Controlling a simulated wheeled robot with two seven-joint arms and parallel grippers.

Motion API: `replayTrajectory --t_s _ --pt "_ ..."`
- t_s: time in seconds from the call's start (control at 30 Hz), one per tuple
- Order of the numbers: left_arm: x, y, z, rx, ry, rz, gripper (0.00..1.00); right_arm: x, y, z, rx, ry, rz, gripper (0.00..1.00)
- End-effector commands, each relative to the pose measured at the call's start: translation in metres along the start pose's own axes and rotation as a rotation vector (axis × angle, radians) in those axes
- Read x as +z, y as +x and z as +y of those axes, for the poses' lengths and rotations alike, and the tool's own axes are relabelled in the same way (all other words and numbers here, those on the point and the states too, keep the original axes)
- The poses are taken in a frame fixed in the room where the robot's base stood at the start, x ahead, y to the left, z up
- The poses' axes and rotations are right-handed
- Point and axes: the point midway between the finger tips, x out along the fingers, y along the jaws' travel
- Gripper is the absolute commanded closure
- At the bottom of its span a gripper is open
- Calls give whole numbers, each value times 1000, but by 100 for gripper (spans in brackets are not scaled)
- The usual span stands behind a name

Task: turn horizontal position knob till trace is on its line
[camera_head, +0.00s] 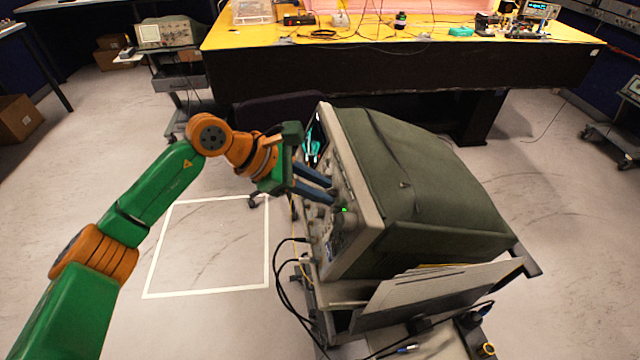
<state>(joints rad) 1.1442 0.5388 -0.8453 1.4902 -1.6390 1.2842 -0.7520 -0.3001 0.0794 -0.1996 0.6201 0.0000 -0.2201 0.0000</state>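An oscilloscope (410,170) with a dark green cover stands on a cart, its front panel (345,165) facing left and seen at a steep angle. Its screen (315,142) shows a greenish glow, partly hidden by my gripper; the trace and its line cannot be made out. My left gripper (331,190) is at the panel's knobs, its two dark blue fingers pointing right with a gap between them. Whether a knob sits between the fingertips is too small to tell. A green light (344,210) shows just below the fingertips. My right gripper is not in view.
The cart (345,318) carries a slanted grey panel (430,295), and cables hang at its left. A white taped square (205,292) lies on the open floor at left. A yellow-topped bench (400,50) with instruments stands behind.

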Motion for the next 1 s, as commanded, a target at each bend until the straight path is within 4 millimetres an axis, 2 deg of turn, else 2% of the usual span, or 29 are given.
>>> replayTrajectory --t_s 0.03,0.13,0.17,0.57,0.77,1.0 --pt "0 0 0 0 0 0 70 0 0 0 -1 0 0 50" --pt "0 0 0 0 0 -1 97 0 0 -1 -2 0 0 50" --pt "0 0 0 0 0 -1 100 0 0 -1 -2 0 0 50" --pt "1 0 0 -13 -33 -2 100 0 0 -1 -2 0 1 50" --pt "1 -1 2 -52 -137 -6 100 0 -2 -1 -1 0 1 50" --pt "1 -1 4 -126 -341 -12 100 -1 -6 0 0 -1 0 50"
